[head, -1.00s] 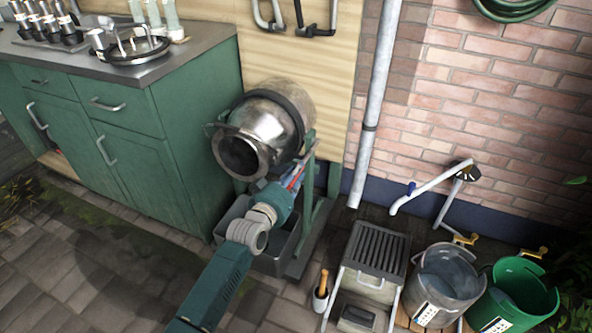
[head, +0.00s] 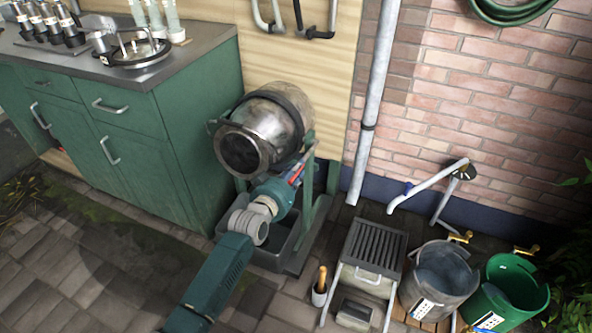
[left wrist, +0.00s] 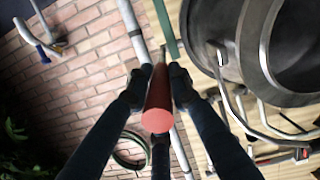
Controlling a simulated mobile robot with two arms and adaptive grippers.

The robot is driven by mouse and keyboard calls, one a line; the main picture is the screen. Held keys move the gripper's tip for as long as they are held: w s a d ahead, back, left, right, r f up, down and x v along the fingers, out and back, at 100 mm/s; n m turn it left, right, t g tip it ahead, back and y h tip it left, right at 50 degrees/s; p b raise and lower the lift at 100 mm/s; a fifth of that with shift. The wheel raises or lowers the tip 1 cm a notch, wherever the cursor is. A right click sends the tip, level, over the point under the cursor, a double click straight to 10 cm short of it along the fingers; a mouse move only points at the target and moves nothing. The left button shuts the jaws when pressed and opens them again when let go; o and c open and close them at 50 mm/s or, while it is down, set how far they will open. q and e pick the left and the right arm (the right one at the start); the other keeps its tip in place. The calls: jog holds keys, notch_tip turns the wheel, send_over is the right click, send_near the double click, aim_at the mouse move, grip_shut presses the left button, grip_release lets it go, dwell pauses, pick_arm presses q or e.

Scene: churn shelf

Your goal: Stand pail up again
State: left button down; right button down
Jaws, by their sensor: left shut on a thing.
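The metal pail (head: 280,115), a drum-shaped churn, hangs in a green stand (head: 310,200) beside the cabinet. It is tilted, with its dark open mouth towards the front left in the head view. Its rim also shows large at the upper right of the left wrist view (left wrist: 258,55). My left gripper (head: 292,182) is low at the pail's front right side. In the left wrist view its fingers (left wrist: 158,88) are shut on a red handle (left wrist: 158,100). How the handle joins the stand or pail is hidden. My right gripper is not in view.
A grey tub (head: 270,252) stands under the pail. The green cabinet (head: 130,130) is to the left. A slatted rack (head: 374,248), a grey bucket (head: 437,282) and a green bucket (head: 508,290) stand to the right. A downpipe (head: 370,110) runs behind. Paving at front left is clear.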

pick_arm(q)
jog(key=shift+s+a+f, duration=0.15)
jog(key=shift+f, duration=0.3)
jog(key=c, duration=1.7)
grip_release()
jog(key=shift+c, duration=0.2)
jog(key=shift+o, duration=0.8)
jog(key=shift+r, duration=0.2)
jog(key=v, duration=1.2)
